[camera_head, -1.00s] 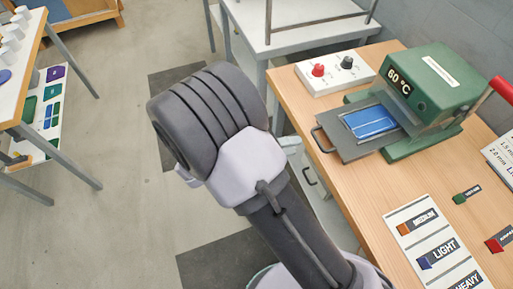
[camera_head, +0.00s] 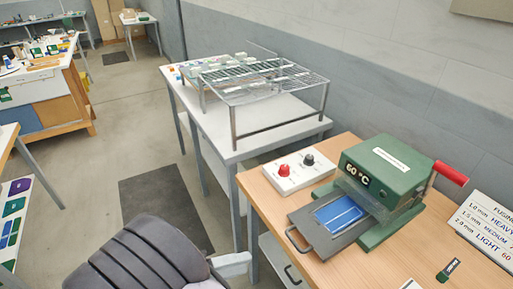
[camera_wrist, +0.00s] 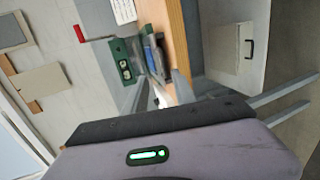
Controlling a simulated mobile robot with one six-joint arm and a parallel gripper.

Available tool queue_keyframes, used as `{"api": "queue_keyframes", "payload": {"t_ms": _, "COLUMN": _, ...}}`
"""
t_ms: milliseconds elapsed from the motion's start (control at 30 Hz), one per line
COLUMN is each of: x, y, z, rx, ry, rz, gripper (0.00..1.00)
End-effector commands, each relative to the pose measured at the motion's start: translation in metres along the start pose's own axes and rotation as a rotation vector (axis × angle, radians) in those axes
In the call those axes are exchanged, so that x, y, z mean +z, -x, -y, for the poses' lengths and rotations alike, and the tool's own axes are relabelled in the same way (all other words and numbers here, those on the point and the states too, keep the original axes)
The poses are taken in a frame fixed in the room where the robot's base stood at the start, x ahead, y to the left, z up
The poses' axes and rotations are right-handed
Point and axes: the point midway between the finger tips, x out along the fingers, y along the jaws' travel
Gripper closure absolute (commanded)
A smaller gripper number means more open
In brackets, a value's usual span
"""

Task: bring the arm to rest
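In the wrist view my gripper (camera_wrist: 161,84) shows two grey fingers with a gap between them and nothing held in it. They point toward the wooden bench and the green press, which lie beyond and look sideways there. The green press (camera_head: 385,172) reads 60 °C and has a red-handled lever. Its grey tray (camera_head: 312,236), holding a blue piece (camera_head: 338,214), sticks out at the front.
A control box (camera_head: 297,172) with a red and a black knob stands on the wooden bench (camera_head: 262,200) beside the press. A white table (camera_head: 222,140) with a wire rack (camera_head: 270,85) is behind. A sign (camera_head: 485,228) leans at right. Open floor lies left, with a dark mat (camera_head: 165,210).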

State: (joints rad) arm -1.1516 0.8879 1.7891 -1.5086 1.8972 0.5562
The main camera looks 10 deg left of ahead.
Motion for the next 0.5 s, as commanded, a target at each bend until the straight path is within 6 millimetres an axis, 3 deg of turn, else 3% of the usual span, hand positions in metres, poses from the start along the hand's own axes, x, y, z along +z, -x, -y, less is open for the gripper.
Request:
{"api": "queue_keyframes", "payload": {"t_ms": 100, "x": 0.036, "y": -0.047, "z": -0.060, "rx": -0.293, "ry": -0.059, "rz": 0.240, "gripper": 0.67}}
{"api": "queue_keyframes", "payload": {"t_ms": 200, "x": 0.087, "y": -0.073, "z": -0.099, "rx": -0.628, "ry": -0.181, "rz": 0.388, "gripper": 0.67}}
{"api": "queue_keyframes", "payload": {"t_ms": 333, "x": 0.139, "y": -0.077, "z": -0.130, "rx": -1.014, "ry": -0.474, "rz": 0.408, "gripper": 0.67}}
{"api": "queue_keyframes", "payload": {"t_ms": 500, "x": 0.165, "y": -0.069, "z": -0.161, "rx": -1.259, "ry": -0.913, "rz": 0.230, "gripper": 0.67}}
